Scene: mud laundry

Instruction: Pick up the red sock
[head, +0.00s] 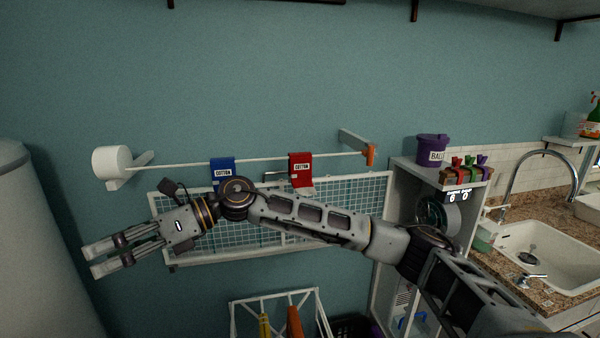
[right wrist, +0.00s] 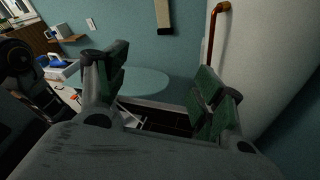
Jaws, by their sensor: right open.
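The red sock (head: 301,168) hangs over a white rod on the wall in the head view, with a white "COTTON" label on it. A blue sock (head: 222,170), also labelled "COTTON", hangs on the same rod to its left. My right gripper (head: 88,261) is open and empty, pointing left, well to the left of and lower than the red sock. Its two fingers stand apart in the right wrist view (right wrist: 165,88), where the red sock does not show. My right arm crosses below both socks. My left gripper is not in view.
The rod (head: 265,162) runs from a white round end to an orange end. A mesh rack (head: 345,215) is behind my arm. A white drying frame (head: 240,312) stands below. A shelf with a purple tub (head: 431,149) and a sink (head: 545,252) are at right.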

